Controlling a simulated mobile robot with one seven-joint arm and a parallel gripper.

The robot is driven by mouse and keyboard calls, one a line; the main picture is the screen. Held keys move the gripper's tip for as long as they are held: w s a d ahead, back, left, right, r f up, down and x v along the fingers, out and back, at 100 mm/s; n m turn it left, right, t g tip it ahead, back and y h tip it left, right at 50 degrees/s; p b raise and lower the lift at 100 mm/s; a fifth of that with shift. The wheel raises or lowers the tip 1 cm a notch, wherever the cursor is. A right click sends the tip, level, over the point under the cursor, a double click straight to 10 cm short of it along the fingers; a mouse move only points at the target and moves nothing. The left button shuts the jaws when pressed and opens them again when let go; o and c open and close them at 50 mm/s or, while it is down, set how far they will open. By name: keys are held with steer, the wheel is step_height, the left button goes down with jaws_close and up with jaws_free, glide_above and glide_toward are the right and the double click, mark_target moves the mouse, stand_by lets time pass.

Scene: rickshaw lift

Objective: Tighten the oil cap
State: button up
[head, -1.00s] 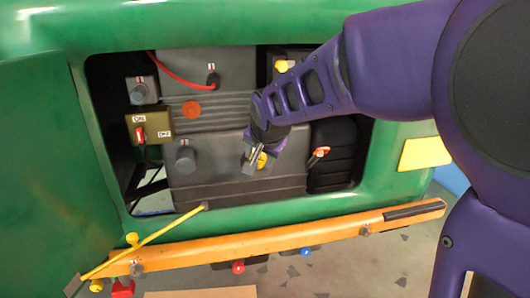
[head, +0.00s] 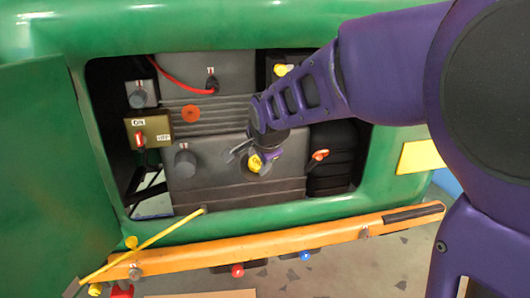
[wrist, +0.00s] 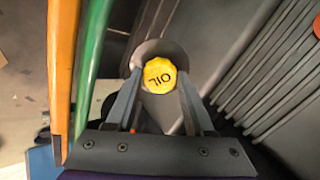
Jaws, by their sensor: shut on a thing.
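The yellow oil cap (head: 254,163), marked OIL, sits on a grey round neck on the front of the grey engine block (head: 215,181), inside the green vehicle's open bay. My gripper (head: 260,159) reaches in from the upper right and is shut on the cap. In the wrist view the cap (wrist: 160,76) lies between the two fingertips, one on each side, with its lettering turned nearly upside down. The grey neck (wrist: 163,48) shows around and behind it. The cap's underside and thread are hidden.
A red-switched ON/OFF box (head: 148,131) and a red cable (head: 180,82) are at the left and top of the bay. An orange-red handle (head: 319,155) is close right of my gripper. An orange bar (head: 270,241) crosses below, with a yellow rod (head: 150,239) leaning from it.

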steer(key=shift+m, duration=1.2)
steer(key=o, duration=1.3)
steer(key=shift+f, duration=0.1)
steer(key=shift+c, duration=0.4)
steer(key=p+v, duration=0.1)
steer(key=v, duration=0.7)
steer(key=shift+p, duration=0.35)
